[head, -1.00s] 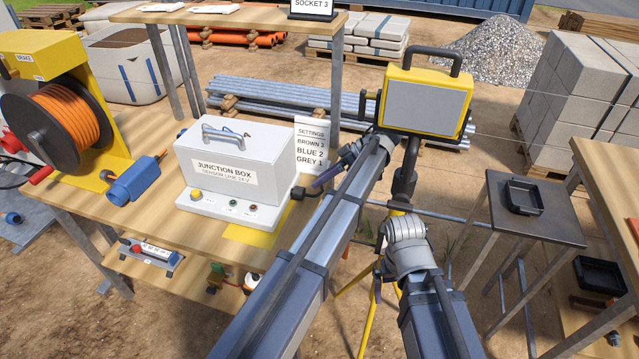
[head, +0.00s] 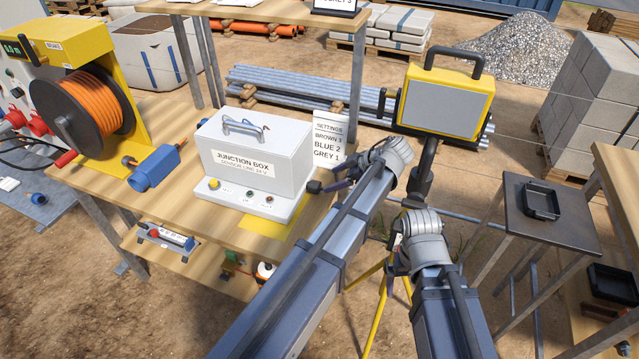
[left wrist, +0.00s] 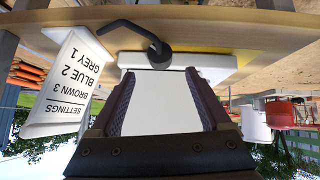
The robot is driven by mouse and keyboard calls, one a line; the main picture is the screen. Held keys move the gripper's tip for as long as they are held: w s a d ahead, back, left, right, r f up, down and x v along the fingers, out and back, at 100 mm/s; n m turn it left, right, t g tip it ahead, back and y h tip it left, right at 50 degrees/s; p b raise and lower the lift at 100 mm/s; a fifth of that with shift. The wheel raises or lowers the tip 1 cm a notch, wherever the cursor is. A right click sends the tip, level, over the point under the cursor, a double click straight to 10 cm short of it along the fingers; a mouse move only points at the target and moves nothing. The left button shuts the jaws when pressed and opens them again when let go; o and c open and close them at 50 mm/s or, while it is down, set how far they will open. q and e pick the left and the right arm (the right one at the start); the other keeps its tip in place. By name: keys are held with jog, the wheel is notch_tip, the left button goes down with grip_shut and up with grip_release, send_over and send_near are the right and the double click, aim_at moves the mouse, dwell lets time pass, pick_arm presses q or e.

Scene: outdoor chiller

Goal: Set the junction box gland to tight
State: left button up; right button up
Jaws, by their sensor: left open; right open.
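The junction box (head: 255,150) is a white case with a top handle, standing on a wooden bench. Its black gland (head: 314,187) sits low at its right end; in the left wrist view the dark round gland (left wrist: 159,54) has a black cable curving off it. My left gripper (head: 333,189) is open just right of the gland. In the left wrist view, its two fingers (left wrist: 160,76) stand apart with the gland beyond the tips, roughly centred and not visibly touched. My right gripper (head: 390,276) is open and empty, lower and to the right, away from the box.
A settings card (head: 327,138) stands behind the gland, close to my left gripper. A yellow work lamp (head: 445,100) on a tripod stands to the right. A blue connector (head: 154,167) and an orange cable reel (head: 85,112) are left on the bench.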

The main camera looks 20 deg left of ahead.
aim_at(319, 185)
pick_arm(q)
jog(key=b+x, duration=0.5)
jog(key=x, duration=0.2)
jog(key=shift+d+f, duration=0.1)
jog(key=shift+a+f, duration=0.25)
jog(key=shift+a, duration=0.15)
jog(key=shift+r, duration=0.1)
jog(key=shift+c, duration=0.4)
grip_shut()
